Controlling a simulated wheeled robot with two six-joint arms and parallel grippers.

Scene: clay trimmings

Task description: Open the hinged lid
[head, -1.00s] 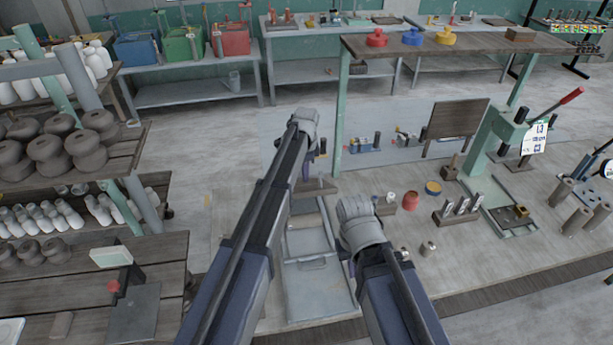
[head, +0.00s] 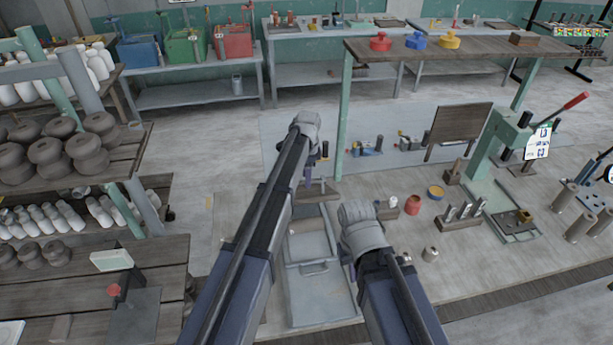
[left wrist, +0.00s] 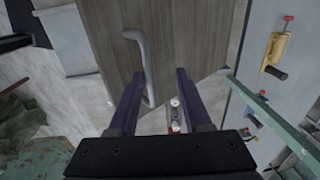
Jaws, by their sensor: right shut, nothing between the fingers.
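A grey box (head: 322,300) with a bar handle (head: 316,268) stands on the bench between my arms. Its far part looks recessed, but I cannot tell how its lid stands. In the left wrist view a wood-grained panel (left wrist: 190,40) bears a curved grey handle (left wrist: 143,55). My left gripper (left wrist: 157,77) is open, with the handle's lower end between its fingers in the picture, nearer the left one. I cannot tell contact. In the head view the left gripper (head: 308,178) is mostly behind its wrist. My right gripper (head: 352,270) is shut beside the box, largely hidden.
A green post (head: 342,120) rises just beyond my left gripper. To the right stand a red jar (head: 412,205), a small grey cylinder (head: 430,254), a wooden block with metal pieces (head: 462,217) and a green press with a red lever (head: 500,140). Shelves of pots (head: 65,150) are at left.

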